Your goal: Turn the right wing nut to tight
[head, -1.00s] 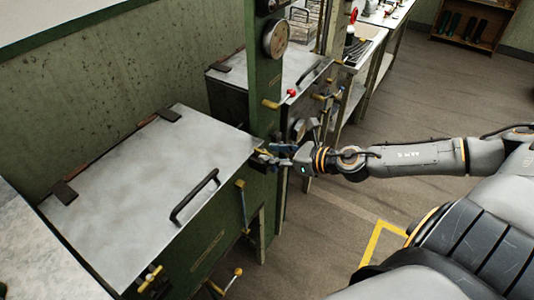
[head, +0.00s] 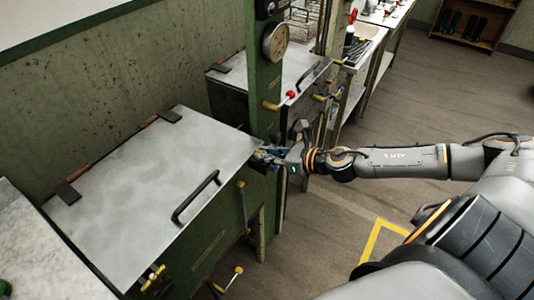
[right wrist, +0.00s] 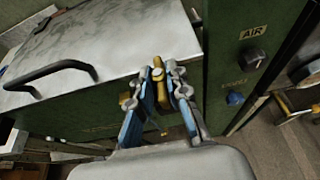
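The right wing nut (right wrist: 158,74) is a small brass piece at the right front corner of the metal lid (head: 150,190) of the near green basin. My right gripper (right wrist: 161,72) has its two fingers on either side of it, closed around the brass in the right wrist view. In the head view my right gripper (head: 262,156) is at that lid corner and hides most of the nut. Another brass wing nut (head: 152,276) sits at the lid's left front corner. My left gripper is not in view.
A green post (head: 265,90) with a round gauge (head: 275,42) stands just beyond the gripper. A black lid handle (head: 195,197) and a brass-ended lever (head: 241,205) are nearby. The post carries an AIR knob (right wrist: 256,56) and a blue knob (right wrist: 235,98). Open floor lies to the right.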

